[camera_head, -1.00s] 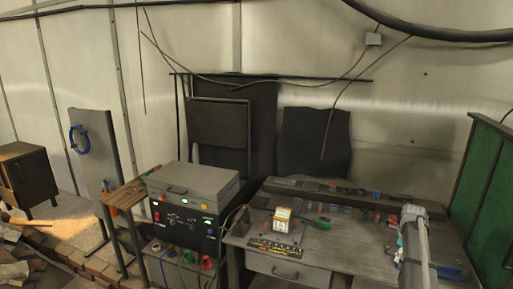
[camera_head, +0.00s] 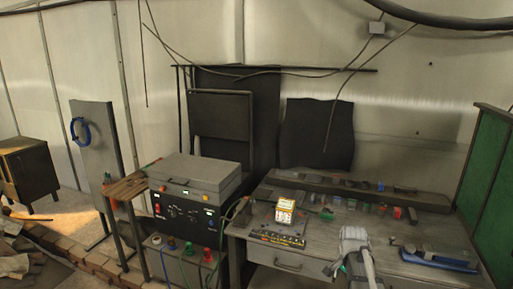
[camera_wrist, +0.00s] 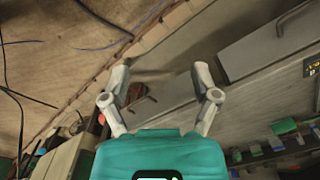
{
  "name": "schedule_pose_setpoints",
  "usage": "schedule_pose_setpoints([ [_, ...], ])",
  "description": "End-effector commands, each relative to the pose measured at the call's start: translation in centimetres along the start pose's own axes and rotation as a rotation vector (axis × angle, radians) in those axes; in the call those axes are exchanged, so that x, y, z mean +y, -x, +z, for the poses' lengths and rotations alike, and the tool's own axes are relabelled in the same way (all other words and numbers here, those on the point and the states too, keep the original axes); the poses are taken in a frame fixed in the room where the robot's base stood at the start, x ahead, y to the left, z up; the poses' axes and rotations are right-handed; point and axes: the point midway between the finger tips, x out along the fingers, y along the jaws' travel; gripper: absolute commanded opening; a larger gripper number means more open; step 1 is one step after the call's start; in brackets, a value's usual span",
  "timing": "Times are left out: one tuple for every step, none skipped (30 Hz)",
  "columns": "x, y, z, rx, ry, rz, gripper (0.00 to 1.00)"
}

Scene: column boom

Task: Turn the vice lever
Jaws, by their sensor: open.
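A blue vice (camera_head: 440,256) lies on the right part of the workbench top (camera_head: 345,228), near its front edge. A small dark part sticks out at its left end; I cannot tell whether this is the lever. My gripper (camera_wrist: 160,88) is open in the wrist view, its two grey fingers spread with nothing held between them. In the head view my arm stands in front of the bench, left of the vice and apart from it. The fingertips are hard to make out there. The vice is not recognisable in the wrist view.
A lit yellow-white box (camera_head: 284,210) and several small coloured blocks stand on the bench. A drawer (camera_head: 290,262) with a handle is in the bench front. A black control unit (camera_head: 190,213) stands left of it. A green panel (camera_head: 487,170) bounds the right side.

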Motion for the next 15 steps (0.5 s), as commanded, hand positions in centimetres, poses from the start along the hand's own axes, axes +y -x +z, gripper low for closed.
schedule_pose_setpoints([
  [0.5,-0.7,2.2,0.0,0.089,0.0,0.79],
  [0.6,-0.9,3.1,0.0,0.143,0.0,0.79],
  [0.7,-1.2,4.3,0.0,0.215,0.0,0.79],
  [0.8,-1.4,5.2,0.0,0.268,0.0,0.79],
  [0.9,-1.6,6.1,0.0,0.323,0.0,0.79],
  [1.1,-1.8,7.3,0.0,0.394,0.0,0.79],
  [1.3,-2.0,8.2,0.0,0.448,0.0,0.79],
  [1.4,-2.2,9.1,0.0,0.502,0.0,0.79],
  [1.7,-2.5,10.2,0.0,0.572,0.0,0.79],
  [1.9,-2.6,11.0,0.0,0.624,0.0,0.79],
  [2.0,-2.8,11.7,0.0,0.674,0.0,0.79],
  [2.3,-3.0,12.7,0.0,0.735,0.0,0.79],
  [2.4,-3.2,13.3,0.0,0.779,0.0,0.79],
  [2.6,-3.3,13.9,0.0,0.819,0.0,0.79],
  [2.8,-3.4,14.6,0.0,0.867,0.0,0.79],
])
